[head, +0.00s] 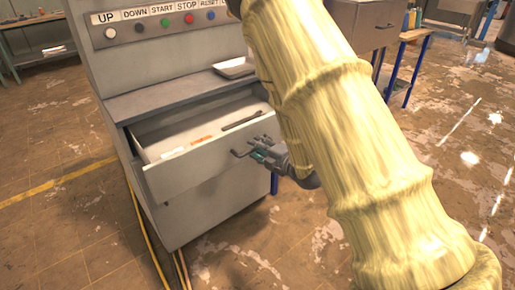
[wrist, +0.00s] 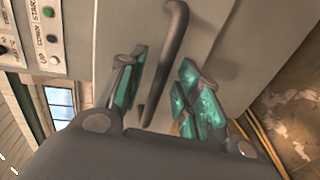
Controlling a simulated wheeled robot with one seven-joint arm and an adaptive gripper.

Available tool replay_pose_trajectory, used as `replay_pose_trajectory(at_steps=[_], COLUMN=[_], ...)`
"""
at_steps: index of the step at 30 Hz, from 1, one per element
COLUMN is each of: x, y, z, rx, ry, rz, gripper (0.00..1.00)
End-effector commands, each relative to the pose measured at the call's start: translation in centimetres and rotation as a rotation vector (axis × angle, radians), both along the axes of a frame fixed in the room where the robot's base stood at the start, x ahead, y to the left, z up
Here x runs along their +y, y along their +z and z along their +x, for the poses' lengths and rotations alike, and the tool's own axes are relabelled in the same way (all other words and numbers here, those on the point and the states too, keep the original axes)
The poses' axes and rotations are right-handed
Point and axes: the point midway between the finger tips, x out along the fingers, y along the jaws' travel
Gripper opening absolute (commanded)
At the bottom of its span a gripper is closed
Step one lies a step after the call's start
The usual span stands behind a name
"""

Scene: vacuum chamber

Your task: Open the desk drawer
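The desk drawer (head: 210,163) is pulled out of the grey control desk (head: 165,100), and its inside shows from above. A few small items lie in it, among them an orange one (head: 202,139) and a dark bar (head: 242,120). The dark drawer handle (head: 240,153) is on the front panel, and it also shows in the wrist view (wrist: 172,50). My gripper (head: 268,157) is at the handle. In the wrist view its teal-padded fingers (wrist: 160,92) stand apart, one on each side of the handle, with gaps visible. Whether either pad touches the handle is unclear.
A row of labelled buttons (head: 165,22) is on the desk's upper panel. A small tray (head: 235,67) sits on the desk ledge. A blue-legged table (head: 400,60) and a grey cabinet (head: 362,25) stand behind at right. The floor (head: 60,220) left of the desk is clear.

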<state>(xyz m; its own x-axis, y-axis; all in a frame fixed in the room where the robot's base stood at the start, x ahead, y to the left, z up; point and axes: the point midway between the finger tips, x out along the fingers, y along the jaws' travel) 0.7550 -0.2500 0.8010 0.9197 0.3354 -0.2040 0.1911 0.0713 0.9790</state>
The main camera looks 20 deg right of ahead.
Motion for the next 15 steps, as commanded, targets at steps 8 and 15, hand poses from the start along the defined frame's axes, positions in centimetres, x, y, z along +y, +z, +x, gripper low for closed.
replay_pose_trajectory(at_steps=[8,15], x=[-1.6,-3.0], y=[0.9,1.7], z=[-4.3,-8.0], rx=[0.002,0.003], ry=[-0.002,-0.002], rz=[0.001,0.0], gripper=[0.34,0.34])
